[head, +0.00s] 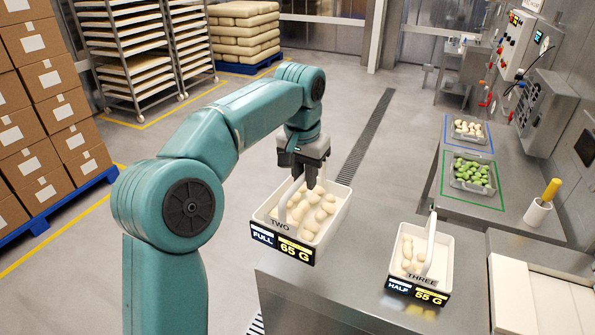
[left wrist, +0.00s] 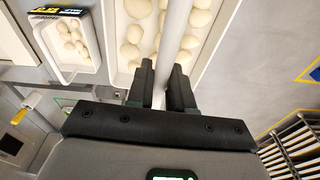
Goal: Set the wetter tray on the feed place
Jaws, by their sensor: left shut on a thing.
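Tray TWO (head: 342,213) is a white tray of pale filled pasta, with a sign reading FULL and 65 G. My left gripper (head: 311,178) is shut on its upright white handle (head: 290,198). The handle also shows between the fingers in the left wrist view (left wrist: 176,40). The tray looks level, at the far left edge of the steel counter; a gap beneath it is hard to judge. Tray THREE (head: 447,248), smaller, stands on the counter to the right, its sign reading HALF and 55 G. It also shows in the left wrist view (left wrist: 88,78). My right gripper is out of view.
On the back steel table, a blue outline (head: 447,122) surrounds a tray of pale pieces, and a green outline (head: 444,176) surrounds a tray of green pieces. A yellow-handled tool stands in a white holder (head: 538,212). Counter (head: 330,290) in front is bare.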

